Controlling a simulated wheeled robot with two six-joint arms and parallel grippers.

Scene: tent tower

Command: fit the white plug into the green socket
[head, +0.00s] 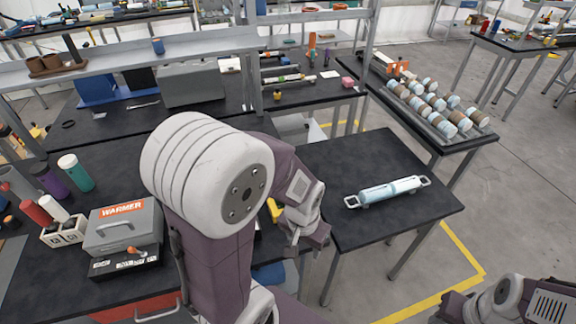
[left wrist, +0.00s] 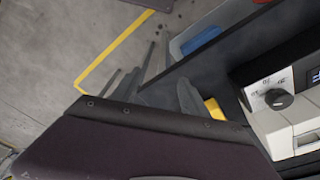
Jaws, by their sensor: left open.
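I cannot surely make out the white plug or the green socket. A green cylinder with a white top (head: 76,173) stands on the left table in the head view. A small white cylinder (head: 52,207) stands near a red one, by a white block. My left gripper (head: 296,246) hangs low past the right edge of that table, well to the right of both cylinders. In the left wrist view its fingers (left wrist: 168,78) are apart with nothing seen between them. My right gripper is out of view; only part of my right arm shows at lower right.
A grey warmer box (head: 122,232) stands on the left table. A black side table (head: 330,165) holds a pale blue cylinder with end handles (head: 388,190). The left wrist view shows a device with a knob (left wrist: 278,99), a yellow thing (left wrist: 214,110) and a blue tray (left wrist: 200,40).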

